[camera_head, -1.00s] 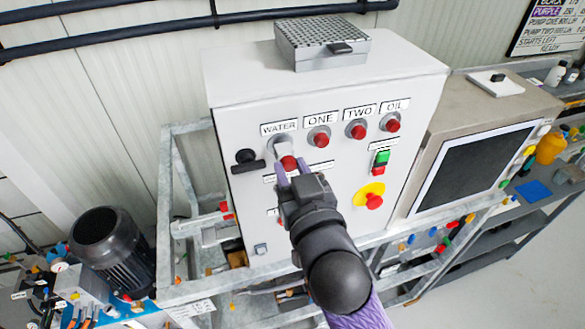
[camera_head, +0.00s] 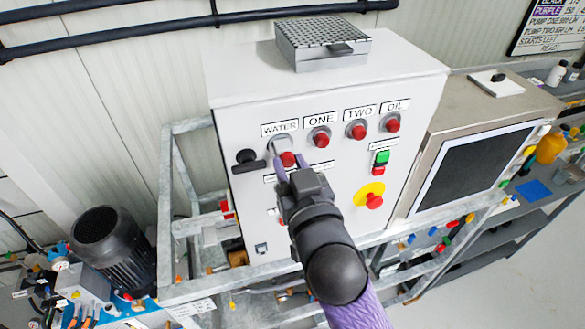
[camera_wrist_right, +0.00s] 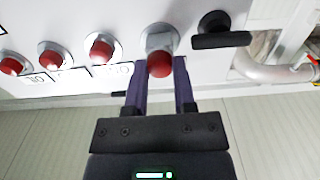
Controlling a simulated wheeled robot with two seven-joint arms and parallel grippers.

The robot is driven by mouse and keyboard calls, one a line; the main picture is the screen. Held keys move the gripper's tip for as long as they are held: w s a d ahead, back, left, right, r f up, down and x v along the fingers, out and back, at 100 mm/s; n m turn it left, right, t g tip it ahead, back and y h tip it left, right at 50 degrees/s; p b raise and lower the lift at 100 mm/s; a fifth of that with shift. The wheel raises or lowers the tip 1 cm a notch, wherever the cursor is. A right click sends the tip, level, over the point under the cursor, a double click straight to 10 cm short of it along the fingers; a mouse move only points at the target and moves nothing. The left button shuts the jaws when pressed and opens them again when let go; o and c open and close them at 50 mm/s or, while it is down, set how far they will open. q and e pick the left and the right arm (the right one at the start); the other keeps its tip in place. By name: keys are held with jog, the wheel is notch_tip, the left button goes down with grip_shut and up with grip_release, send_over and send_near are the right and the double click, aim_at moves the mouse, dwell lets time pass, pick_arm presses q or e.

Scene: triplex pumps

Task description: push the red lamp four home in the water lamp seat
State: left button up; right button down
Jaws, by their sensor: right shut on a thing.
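The red lamp (camera_head: 288,159) is between the two purple fingers of my right gripper (camera_head: 284,168), which is shut on it. It is at the water lamp seat (camera_head: 279,145), a grey ring under the WATER label (camera_head: 280,128) on the white panel. In the right wrist view, the lamp's red cap (camera_wrist_right: 160,65) faces me between the fingers of the right gripper (camera_wrist_right: 160,85), with grey metal (camera_wrist_right: 160,40) showing behind it. I cannot tell how deep the lamp sits. My left gripper is out of view.
Red lamps ONE (camera_head: 320,140), TWO (camera_head: 358,131) and OIL (camera_head: 392,125) sit to the right. A black handle (camera_head: 247,161) sticks out close to the left. A green-and-red switch (camera_head: 381,161) and a red knob on yellow (camera_head: 373,200) are further right.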

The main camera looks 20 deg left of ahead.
jog(key=shift+x, duration=1.4)
jog(key=shift+c, duration=2.2)
grip_release()
jog(key=shift+o, duration=0.4)
jog(key=shift+w+d, duration=0.1)
jog(key=shift+d, duration=0.1)
jog(key=shift+a, duration=0.1)
